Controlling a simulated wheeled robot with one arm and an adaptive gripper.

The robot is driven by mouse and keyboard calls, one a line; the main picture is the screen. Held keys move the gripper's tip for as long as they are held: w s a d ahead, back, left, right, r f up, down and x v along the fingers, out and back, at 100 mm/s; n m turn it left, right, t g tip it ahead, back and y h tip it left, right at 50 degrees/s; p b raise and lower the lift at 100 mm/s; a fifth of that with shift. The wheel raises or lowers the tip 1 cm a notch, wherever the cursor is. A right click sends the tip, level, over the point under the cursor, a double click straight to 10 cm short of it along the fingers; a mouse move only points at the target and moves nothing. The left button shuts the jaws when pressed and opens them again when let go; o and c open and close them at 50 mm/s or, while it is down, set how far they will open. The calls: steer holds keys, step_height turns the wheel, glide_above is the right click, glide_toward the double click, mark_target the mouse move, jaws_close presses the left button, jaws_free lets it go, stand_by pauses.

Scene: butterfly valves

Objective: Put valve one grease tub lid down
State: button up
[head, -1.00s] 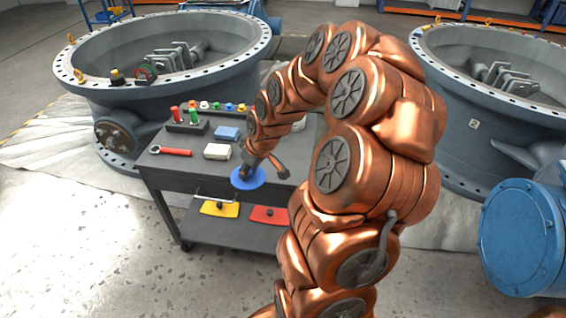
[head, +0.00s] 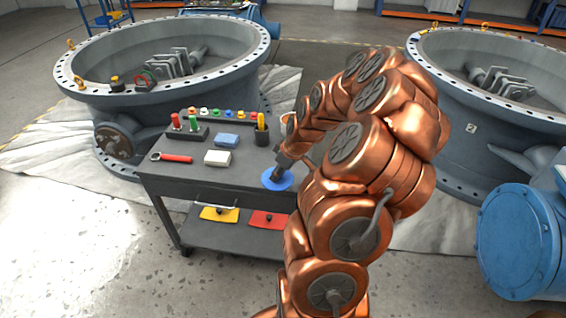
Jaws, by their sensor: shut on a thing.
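A flat round blue lid (head: 277,180) shows at the right front part of the grey cart top (head: 190,185). My gripper (head: 279,171) is over the lid and shut on it. My arm and gripper cover part of the lid's upper right side. I cannot tell whether the lid touches the cart top or hangs just above it. I cannot make out the grease tub for sure; my arm hides the cart's right end. Two large grey butterfly valves stand behind, one at the left (head: 165,100) and one at the right (head: 480,125).
On the cart lie a red wrench (head: 172,158), a white block (head: 217,158) and a blue block (head: 227,140). The front middle is clear.

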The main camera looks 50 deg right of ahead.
steer(key=w+d, duration=0.1)
steer(key=d, duration=0.1)
steer(key=w+d, duration=0.2)
steer(key=d, duration=0.1)
steer(key=w+d+f+p, duration=0.1)
steer(key=w+d, duration=0.1)
steer(key=shift+d, duration=0.2)
steer(key=shift+f+p, duration=0.4)
steer(key=shift+f, duration=1.3)
steer(key=shift+f, duration=0.2)
steer(key=o, duration=0.8)
steer(key=shift+o, duration=0.2)
steer(key=shift+r, duration=0.15)
